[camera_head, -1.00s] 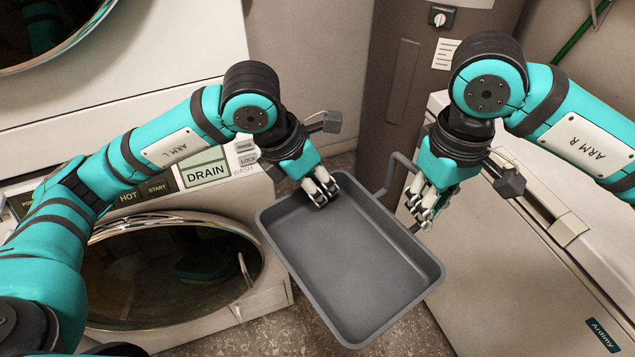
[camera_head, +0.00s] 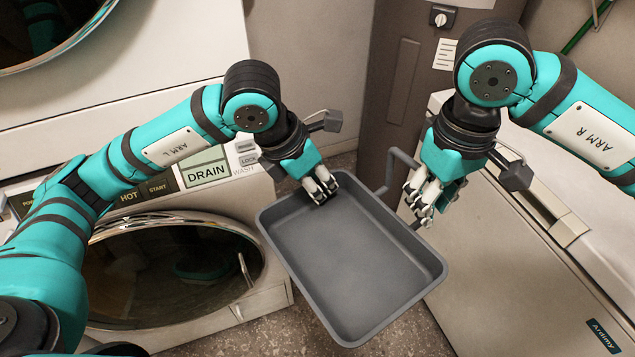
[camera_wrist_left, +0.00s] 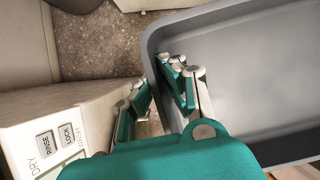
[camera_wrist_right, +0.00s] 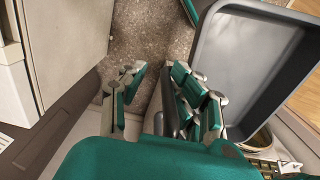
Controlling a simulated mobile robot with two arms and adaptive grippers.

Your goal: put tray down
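The dark grey rectangular tray (camera_head: 350,265) is in the middle of the head view, with its near corner lower in the picture. It has a loop handle (camera_head: 393,163) on its upper right side. My left gripper (camera_head: 321,186) straddles the tray's upper left rim, which shows between its fingers in the left wrist view (camera_wrist_left: 160,88), and looks shut on it. My right gripper (camera_head: 421,198) is at the handle. In the right wrist view a gap shows between its fingers (camera_wrist_right: 150,85), so it is open. What supports the tray underneath is hidden.
A washer (camera_head: 222,325) with a round door and a DRAIN display stands left of the tray. A pale cabinet (camera_head: 530,275) stands close on the right. A brown panel (camera_head: 397,85) is behind. Speckled floor (camera_head: 410,335) shows below the tray.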

